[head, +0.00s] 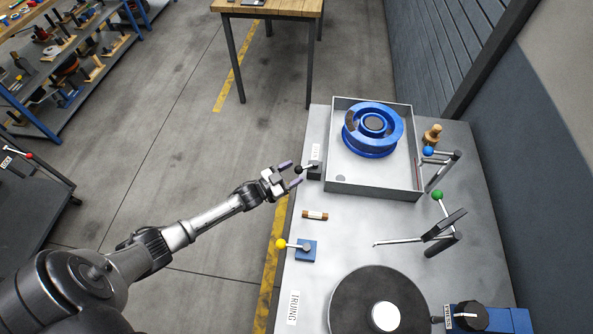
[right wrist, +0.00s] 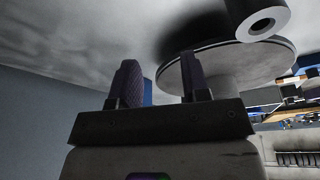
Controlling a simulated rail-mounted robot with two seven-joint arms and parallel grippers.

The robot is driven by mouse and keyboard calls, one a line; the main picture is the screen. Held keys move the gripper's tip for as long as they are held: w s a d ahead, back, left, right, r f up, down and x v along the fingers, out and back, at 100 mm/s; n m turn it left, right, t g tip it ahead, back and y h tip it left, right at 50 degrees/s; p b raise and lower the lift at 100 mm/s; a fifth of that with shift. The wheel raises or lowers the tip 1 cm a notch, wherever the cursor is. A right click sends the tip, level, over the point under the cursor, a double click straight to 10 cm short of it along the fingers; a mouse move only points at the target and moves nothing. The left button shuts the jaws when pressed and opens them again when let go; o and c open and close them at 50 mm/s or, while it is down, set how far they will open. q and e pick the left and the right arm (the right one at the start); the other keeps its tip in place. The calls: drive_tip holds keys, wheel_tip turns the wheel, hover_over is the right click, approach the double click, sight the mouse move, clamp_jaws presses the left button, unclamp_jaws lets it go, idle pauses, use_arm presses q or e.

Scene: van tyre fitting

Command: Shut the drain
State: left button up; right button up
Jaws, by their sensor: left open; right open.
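A grey tray (head: 374,188) with raised walls stands on the bench and holds a blue wheel rim (head: 372,129). A small grey block (head: 314,171) sits at the tray's left wall, with a short lever ending in a black knob (head: 298,169). A small label stands beside it, too small to read. My left gripper (head: 291,173) is open, its fingertips pointing at the black knob and very close to it; I cannot tell if they touch. My right gripper (right wrist: 158,82) is open and empty in the right wrist view; it is not seen in the head view.
A dark turntable (head: 378,312) is at the front. Blue-knobbed (head: 428,151) and green-knobbed (head: 437,195) levers stand right.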

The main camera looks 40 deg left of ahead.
use_arm(q)
drive_tip(key=shift+x, duration=0.95)
clamp_jaws()
